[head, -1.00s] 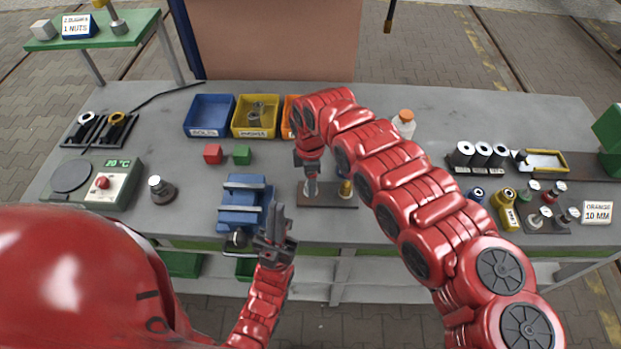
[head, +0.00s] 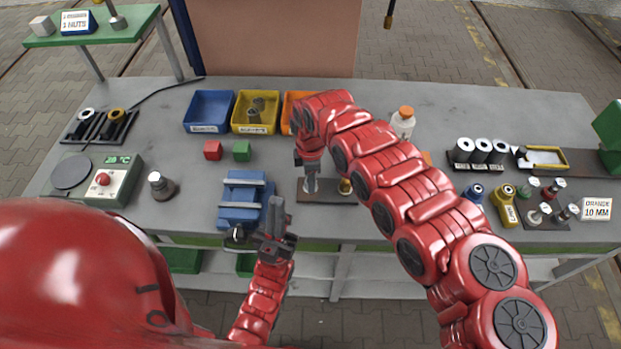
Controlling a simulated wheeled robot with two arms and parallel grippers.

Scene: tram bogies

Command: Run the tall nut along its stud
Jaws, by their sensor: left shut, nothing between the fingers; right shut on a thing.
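A brown plate (head: 328,198) lies on the grey bench near its front edge. On it stand a silvery upright piece (head: 311,184) at the left and a brass-coloured piece (head: 345,187) at the right. My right gripper (head: 310,172) points down over the silvery piece and is shut on its upper part, which I take for the tall nut on its stud. The jaws and arm hide most of the nut and any thread.
A blue vise (head: 240,205) stands just left of the plate. Blue (head: 209,112), yellow (head: 254,113) and orange (head: 291,108) bins stand behind. A white bottle (head: 402,124) is beyond my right arm. The bench between the green cube (head: 242,151) and plate is clear.

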